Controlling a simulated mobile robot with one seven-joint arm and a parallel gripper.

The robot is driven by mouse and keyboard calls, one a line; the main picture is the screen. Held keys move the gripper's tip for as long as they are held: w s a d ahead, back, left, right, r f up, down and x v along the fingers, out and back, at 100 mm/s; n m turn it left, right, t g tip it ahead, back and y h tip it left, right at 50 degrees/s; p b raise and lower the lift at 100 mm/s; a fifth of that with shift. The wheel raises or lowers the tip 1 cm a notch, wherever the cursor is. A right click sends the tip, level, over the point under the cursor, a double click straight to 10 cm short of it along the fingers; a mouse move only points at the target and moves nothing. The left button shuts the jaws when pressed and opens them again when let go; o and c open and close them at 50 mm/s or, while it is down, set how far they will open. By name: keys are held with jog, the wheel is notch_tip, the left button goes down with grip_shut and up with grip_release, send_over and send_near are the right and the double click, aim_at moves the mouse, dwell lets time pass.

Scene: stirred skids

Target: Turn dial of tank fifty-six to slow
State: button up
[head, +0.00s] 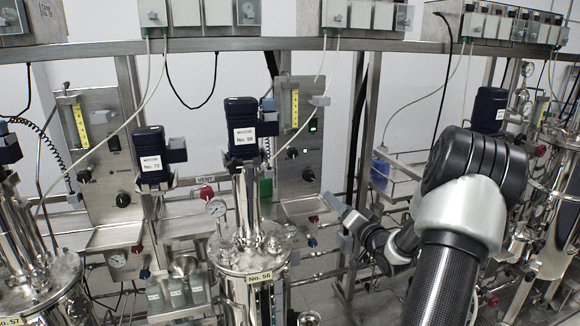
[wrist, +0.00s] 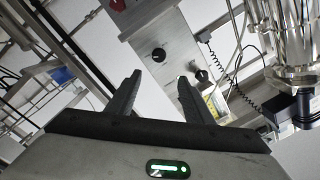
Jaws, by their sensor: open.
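Tank fifty-six (head: 240,279) is the steel vessel at centre in the head view, with a "No. 56" label and a dark labelled motor (head: 241,113) on top. To its right stands a steel control panel (head: 325,155) with a lit green display. It carries a small black knob (head: 292,153) and a larger dial (head: 308,174) below it. My gripper (head: 343,217) is below and right of that dial, apart from the panel. In the wrist view, my gripper (wrist: 160,77) is open and empty. Beyond its fingers are a panel with a black dial (wrist: 159,55) and a second knob (wrist: 201,75). The dial settings are unreadable.
Another panel (head: 95,155) with similar knobs stands at left, near a motor labelled No. 77 or similar (head: 150,155). Hoses and cables hang from the overhead rail (head: 210,45).

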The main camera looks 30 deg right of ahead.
aim_at(311, 178)
jog(key=w+d, duration=0.1)
jog(key=w, duration=0.4)
jog(key=w+d, duration=0.1)
jog(key=w, duration=0.5)
jog(key=w+d, duration=0.1)
jog(key=w, duration=0.5)
jog(key=shift+d, duration=0.1)
jog(key=c, duration=1)
jog(key=shift+c, duration=0.2)
